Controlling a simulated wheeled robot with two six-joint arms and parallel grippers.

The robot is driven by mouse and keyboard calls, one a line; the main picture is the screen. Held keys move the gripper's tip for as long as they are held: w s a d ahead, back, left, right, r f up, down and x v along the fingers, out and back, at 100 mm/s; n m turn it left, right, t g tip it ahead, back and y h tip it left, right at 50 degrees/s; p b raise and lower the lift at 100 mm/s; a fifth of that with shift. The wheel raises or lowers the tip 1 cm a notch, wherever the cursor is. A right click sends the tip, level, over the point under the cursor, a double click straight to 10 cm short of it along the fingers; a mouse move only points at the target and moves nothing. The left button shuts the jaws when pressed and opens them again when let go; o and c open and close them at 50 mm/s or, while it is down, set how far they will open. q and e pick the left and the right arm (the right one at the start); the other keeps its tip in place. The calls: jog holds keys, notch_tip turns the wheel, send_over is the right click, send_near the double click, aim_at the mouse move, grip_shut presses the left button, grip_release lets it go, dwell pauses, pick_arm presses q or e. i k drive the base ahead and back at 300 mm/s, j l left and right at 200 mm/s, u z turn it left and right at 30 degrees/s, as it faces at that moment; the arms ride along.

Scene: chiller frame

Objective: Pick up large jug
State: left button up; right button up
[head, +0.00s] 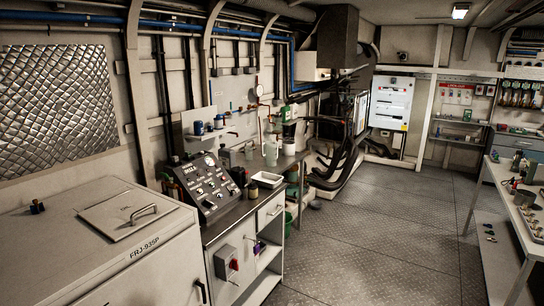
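I cannot tell for sure which thing is the large jug. On the far part of the left counter (262,205) stand several small vessels. Neither of my grippers is in view.
A white chest marked FRJ-935P (120,250) fills the near left, beside a sloped control panel (208,188). A pale tray (266,180) lies on the counter. A table (498,195) with small items stands at right. The metal floor (375,235) between is clear.

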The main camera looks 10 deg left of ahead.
aim_at(271, 147)
jog(key=i+z, duration=0.15)
jog(key=i, duration=3.45)
jog(key=i+u, duration=0.1)
jog(key=i, duration=0.3)
jog(key=i+l+u, duration=0.1)
jog(key=i, duration=0.35)
